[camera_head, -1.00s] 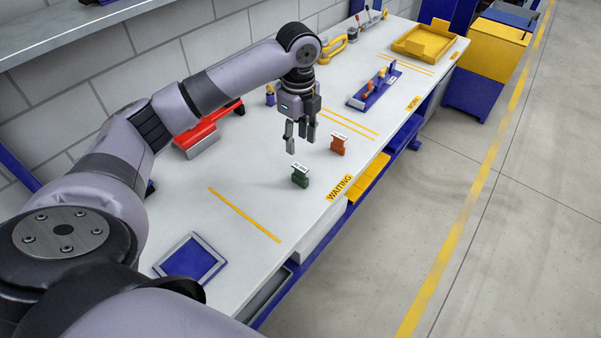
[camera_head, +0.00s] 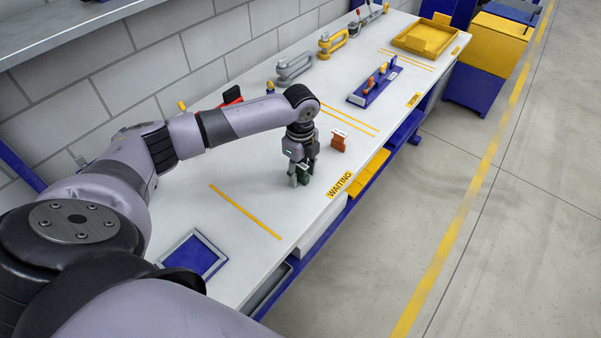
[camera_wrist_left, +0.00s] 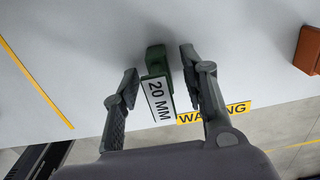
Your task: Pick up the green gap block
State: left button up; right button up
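The green gap block (camera_head: 304,179) stands on the white bench top near the front edge, partly hidden by my left gripper (camera_head: 300,181). In the left wrist view the green block (camera_wrist_left: 155,58), with a white "20 MM" label on it, is between the two fingers of my left gripper (camera_wrist_left: 158,67). The fingers are open, one on each side of the block, with a small gap on both sides. My right gripper is not in view.
An orange block (camera_head: 339,141) stands behind the green one. A blue holder with orange pieces (camera_head: 374,85), a yellow tray (camera_head: 424,39) and a blue framed tray (camera_head: 193,257) are on the bench. A yellow "WAITING" label (camera_head: 340,184) marks the front edge.

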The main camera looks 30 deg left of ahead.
pick_arm(q)
grip_shut()
dwell(0.5)
